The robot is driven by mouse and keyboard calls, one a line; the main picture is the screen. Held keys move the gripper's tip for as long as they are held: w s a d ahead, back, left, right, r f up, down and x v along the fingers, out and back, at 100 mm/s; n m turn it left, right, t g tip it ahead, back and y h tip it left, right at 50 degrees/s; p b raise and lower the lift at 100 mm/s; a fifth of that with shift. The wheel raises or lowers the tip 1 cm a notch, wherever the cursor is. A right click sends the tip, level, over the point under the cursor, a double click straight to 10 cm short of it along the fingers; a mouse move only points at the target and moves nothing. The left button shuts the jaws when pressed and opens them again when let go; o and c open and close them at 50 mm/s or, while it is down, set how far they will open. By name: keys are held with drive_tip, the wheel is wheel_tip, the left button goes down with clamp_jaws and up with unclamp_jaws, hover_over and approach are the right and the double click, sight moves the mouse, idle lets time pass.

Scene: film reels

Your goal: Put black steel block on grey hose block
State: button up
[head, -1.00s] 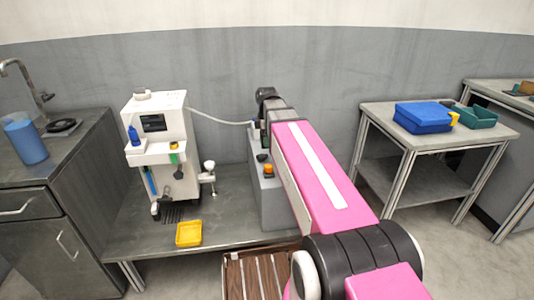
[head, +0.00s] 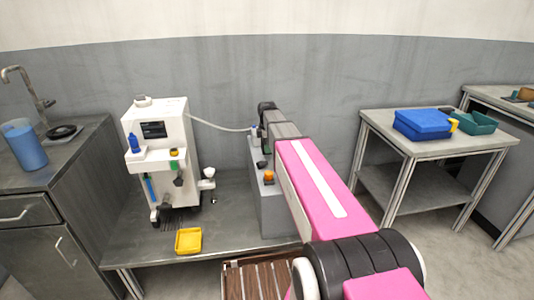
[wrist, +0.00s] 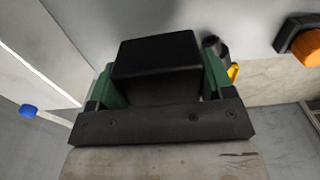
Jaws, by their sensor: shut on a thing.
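The black steel block (wrist: 158,55) is between the green fingers of my gripper (wrist: 155,82) in the wrist view. My gripper is shut on it. The grey hose block (head: 270,208) stands on the metal bench in the head view, with a pale hose (head: 212,124) running to its top. An orange knob (head: 268,176) is on its front; an orange knob also shows at the right of the wrist view (wrist: 304,46). My arm's end is above the hose block and hides part of it. The black block cannot be made out in the head view, and contact with the hose block cannot be told.
A white machine (head: 158,150) stands left of the hose block. A yellow tray (head: 188,241) lies at the bench's front. A sink counter is at far left. A side table (head: 440,140) at right carries a blue box (head: 422,122) and a green bin (head: 478,124).

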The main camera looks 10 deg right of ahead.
drive_tip(key=shift+f, duration=2)
drive_tip(key=shift+f, duration=0.1)
drive_tip(key=o, duration=1.4)
wheel_tip(320, 180, up, 12)
drive_tip(key=shift+r, duration=0.1)
